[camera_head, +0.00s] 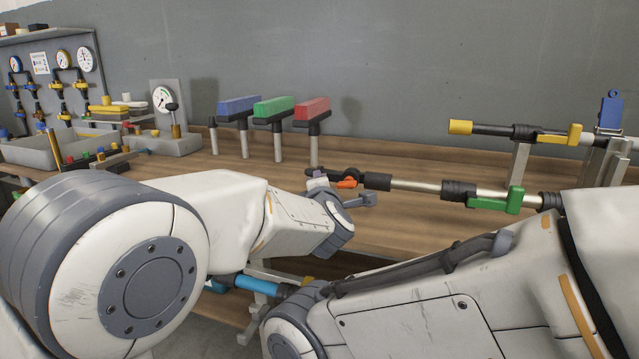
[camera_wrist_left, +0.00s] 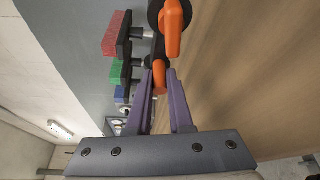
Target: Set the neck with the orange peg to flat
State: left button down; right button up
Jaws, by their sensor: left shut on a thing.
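The orange peg (camera_head: 347,183) sticks out at the black left end of a horizontal metal rod with black sleeves (camera_head: 416,186). In the left wrist view an orange piece (camera_wrist_left: 160,80) shows between my fingers, and another orange piece (camera_wrist_left: 173,35) rises from a black round part just beyond. My left gripper (camera_head: 340,191) is at this end of the rod and is shut on the orange peg; its purple fingers (camera_wrist_left: 163,95) flank it. The angle of the neck is hard to read, as my fingers cover part of it. My right gripper is not in view; only my right arm shows.
A green clip (camera_head: 500,201) sits further right on the rod. A yellow-ended rod (camera_head: 461,127) lies behind it. Red (camera_head: 312,109), green (camera_head: 274,110) and blue (camera_head: 239,106) blocks stand on posts to the left. The wooden bench (camera_head: 440,220) is bare around the rod.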

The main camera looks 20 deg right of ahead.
pick_arm(q)
jog(key=shift+f, duration=0.15)
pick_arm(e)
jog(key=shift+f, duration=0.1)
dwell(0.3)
pick_arm(q)
jog(key=c, duration=0.8)
grip_release()
